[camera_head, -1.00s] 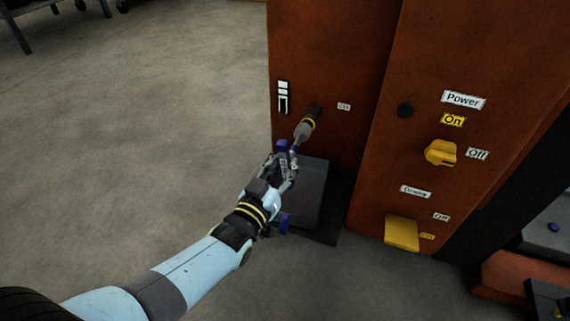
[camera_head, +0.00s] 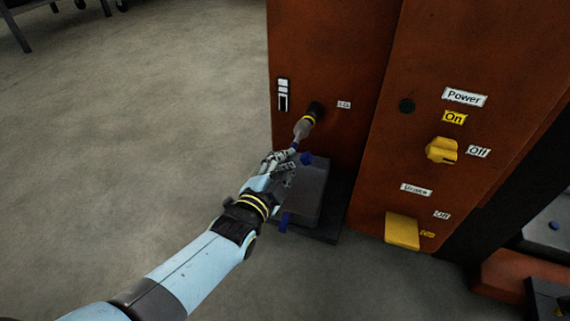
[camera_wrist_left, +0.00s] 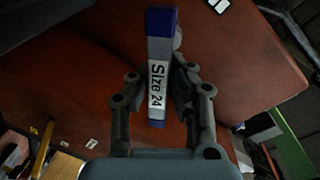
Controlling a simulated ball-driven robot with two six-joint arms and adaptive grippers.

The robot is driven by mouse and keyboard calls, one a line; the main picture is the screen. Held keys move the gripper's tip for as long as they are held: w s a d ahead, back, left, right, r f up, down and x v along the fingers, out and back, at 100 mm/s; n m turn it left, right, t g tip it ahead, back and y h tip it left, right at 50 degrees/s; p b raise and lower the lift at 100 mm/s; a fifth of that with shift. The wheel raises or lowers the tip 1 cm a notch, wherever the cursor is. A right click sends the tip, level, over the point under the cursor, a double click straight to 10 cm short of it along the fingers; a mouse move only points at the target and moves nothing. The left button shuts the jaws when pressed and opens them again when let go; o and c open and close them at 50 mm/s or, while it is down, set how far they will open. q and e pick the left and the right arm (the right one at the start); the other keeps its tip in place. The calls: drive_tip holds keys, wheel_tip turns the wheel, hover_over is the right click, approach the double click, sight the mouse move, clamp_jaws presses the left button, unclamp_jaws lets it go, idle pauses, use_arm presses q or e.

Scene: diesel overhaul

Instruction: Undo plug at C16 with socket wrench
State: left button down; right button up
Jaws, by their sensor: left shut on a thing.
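My left gripper (camera_head: 284,165) is shut on the socket wrench, low in front of the rust-red cabinet (camera_head: 330,60). The wrench's grey shank (camera_head: 302,130) with a yellow ring runs up to a black end (camera_head: 315,109) at the cabinet face, beside a small white label (camera_head: 344,104) too small to read surely. The plug is hidden behind that end. My right gripper is not in view.
A yellow power knob (camera_head: 441,150) and a lower yellow switch (camera_head: 402,231) are on the cabinet panel to the right. A dark grey block (camera_head: 312,185) stands at the cabinet's foot behind my gripper. The floor (camera_head: 130,130) to the left is clear.

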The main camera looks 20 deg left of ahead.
use_arm(q)
drive_tip(key=shift+m, duration=0.4)
drive_tip(key=shift+r, duration=0.1)
drive_tip(key=shift+w+r+p, duration=0.1)
drive_tip(key=shift+p, duration=0.3)
drive_tip(key=shift+w, duration=0.1)
